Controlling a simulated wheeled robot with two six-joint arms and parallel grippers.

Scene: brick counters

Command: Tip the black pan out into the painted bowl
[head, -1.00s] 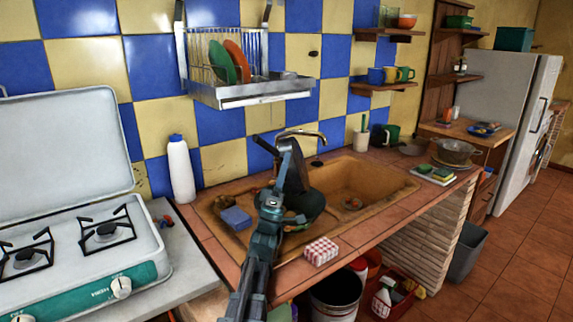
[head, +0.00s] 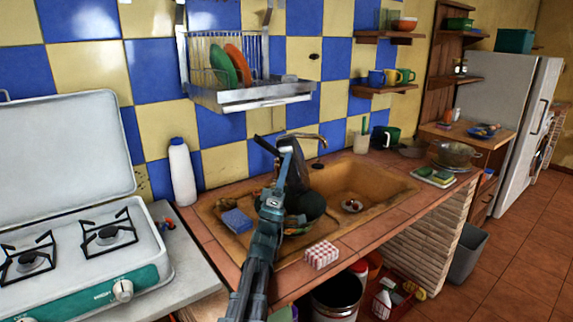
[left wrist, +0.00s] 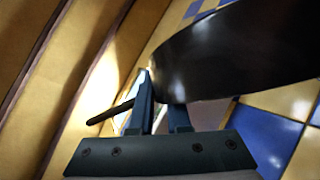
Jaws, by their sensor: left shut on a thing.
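My left gripper (head: 287,168) is over the left part of the sink, shut on the handle of the black pan (head: 309,203). A dark handle end sticks out at upper left of the fingers. The pan is steeply tilted, low in the sink area, and partly hidden behind my arm. The painted bowl (head: 297,229) shows just below the pan, mostly covered by pan and arm. In the left wrist view the dark pan (left wrist: 235,55) fills the upper right beyond the fingers (left wrist: 163,112). I cannot see its contents. My right gripper is not in view.
The tan sink (head: 385,186) holds a blue sponge (head: 236,220) left of the bowl. A white bottle (head: 181,172) stands at left, and a dish rack (head: 250,97) hangs above. The sink's right side is largely open.

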